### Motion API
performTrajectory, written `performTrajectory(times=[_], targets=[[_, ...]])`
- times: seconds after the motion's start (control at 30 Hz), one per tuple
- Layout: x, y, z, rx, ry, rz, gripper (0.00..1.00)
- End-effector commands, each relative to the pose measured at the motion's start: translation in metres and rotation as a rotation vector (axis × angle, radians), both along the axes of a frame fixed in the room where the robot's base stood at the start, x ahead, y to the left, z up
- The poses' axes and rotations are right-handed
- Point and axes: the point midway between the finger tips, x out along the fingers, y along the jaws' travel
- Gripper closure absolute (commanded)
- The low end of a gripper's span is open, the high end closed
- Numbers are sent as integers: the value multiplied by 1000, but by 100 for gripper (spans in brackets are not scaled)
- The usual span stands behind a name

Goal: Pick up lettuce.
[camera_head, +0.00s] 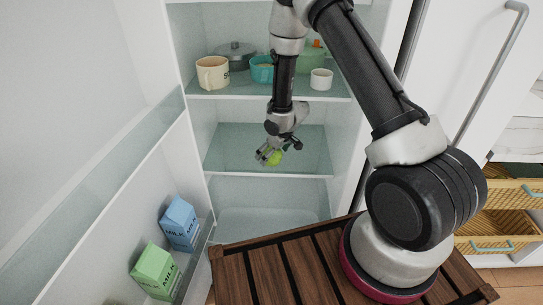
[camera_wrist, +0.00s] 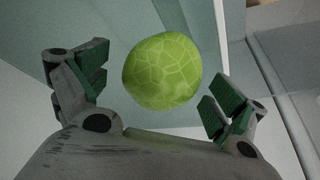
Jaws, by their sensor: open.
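The lettuce is a round, light green ball with pale veins. In the wrist view the lettuce (camera_wrist: 162,71) lies ahead of and between the two open fingers of my gripper (camera_wrist: 160,92), with space on both sides. In the head view the lettuce (camera_head: 275,158) is small and partly hidden behind my gripper (camera_head: 268,154), over the middle glass shelf (camera_head: 230,148) of the fridge. My gripper is open and holds nothing.
The upper shelf holds a cream mug (camera_head: 212,73), a lidded grey pot (camera_head: 236,55), a teal cup (camera_head: 262,69) and a white cup (camera_head: 321,79). The open door at left holds a blue milk carton (camera_head: 180,223) and a green milk carton (camera_head: 155,270). The middle shelf is otherwise clear.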

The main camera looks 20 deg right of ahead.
Motion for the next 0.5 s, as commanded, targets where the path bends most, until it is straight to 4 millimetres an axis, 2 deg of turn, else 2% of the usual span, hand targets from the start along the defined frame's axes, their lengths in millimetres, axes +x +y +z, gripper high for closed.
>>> performTrajectory(times=[0.03, 0.13, 0.37, 0.5], targets=[[6, 4, 0, 0, -2, 1, 4], [7, 4, -10, -1, 2, -1, 4], [8, 4, -11, 0, 0, 0, 4], [8, 4, -11, 0, 0, 0, 28]])
